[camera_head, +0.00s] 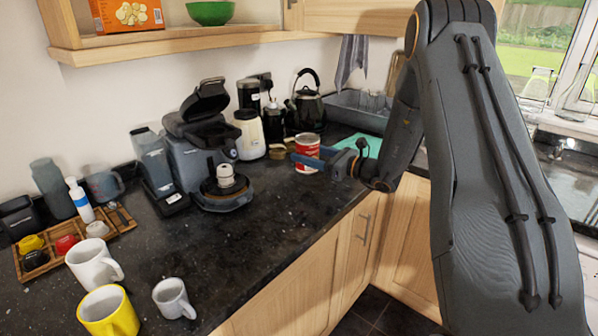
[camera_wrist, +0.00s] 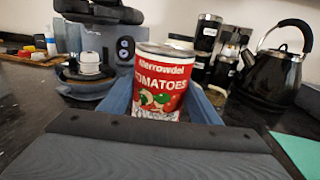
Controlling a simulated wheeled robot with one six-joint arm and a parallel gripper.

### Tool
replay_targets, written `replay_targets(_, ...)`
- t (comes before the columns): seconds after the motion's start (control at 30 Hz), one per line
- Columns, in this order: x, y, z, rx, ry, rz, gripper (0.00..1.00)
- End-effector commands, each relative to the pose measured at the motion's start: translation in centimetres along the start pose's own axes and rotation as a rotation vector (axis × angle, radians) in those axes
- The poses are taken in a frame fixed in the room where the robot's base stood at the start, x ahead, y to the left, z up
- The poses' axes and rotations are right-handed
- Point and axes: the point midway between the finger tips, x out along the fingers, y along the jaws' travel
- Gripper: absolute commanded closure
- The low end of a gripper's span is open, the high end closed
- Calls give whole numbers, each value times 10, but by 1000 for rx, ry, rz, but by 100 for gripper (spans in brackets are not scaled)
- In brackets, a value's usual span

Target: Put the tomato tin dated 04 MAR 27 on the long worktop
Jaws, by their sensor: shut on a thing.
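A red and white tomato tin (camera_head: 307,146) is upright between the fingers of my gripper (camera_head: 308,161), near the far end of the dark granite worktop (camera_head: 235,255). In the wrist view the tin (camera_wrist: 161,84) shows a label reading "Merrowdel TOMATOES", with a finger of my gripper (camera_wrist: 160,104) on each side. No date is readable on it. The tin's base is hidden in the wrist view by the gripper body. I cannot tell whether the tin touches the worktop or hangs just above it.
A coffee machine (camera_head: 203,150) stands left of the tin, and a black kettle (camera_head: 308,108) behind it. A green mat (camera_head: 358,144) lies to the right. Mugs (camera_head: 93,264) and a wooden tray (camera_head: 118,224) occupy the near left. The worktop's front middle is clear.

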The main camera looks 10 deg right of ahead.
Motion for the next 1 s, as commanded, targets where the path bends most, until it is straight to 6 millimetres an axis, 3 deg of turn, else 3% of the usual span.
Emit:
replay_targets(0.53,0,0,-54,0,-1,1,81)
replay_targets(0.97,1,0,-61,-3,-2,1,81)
replay_targets(1.0,0,0,-63,-1,0,1,42)
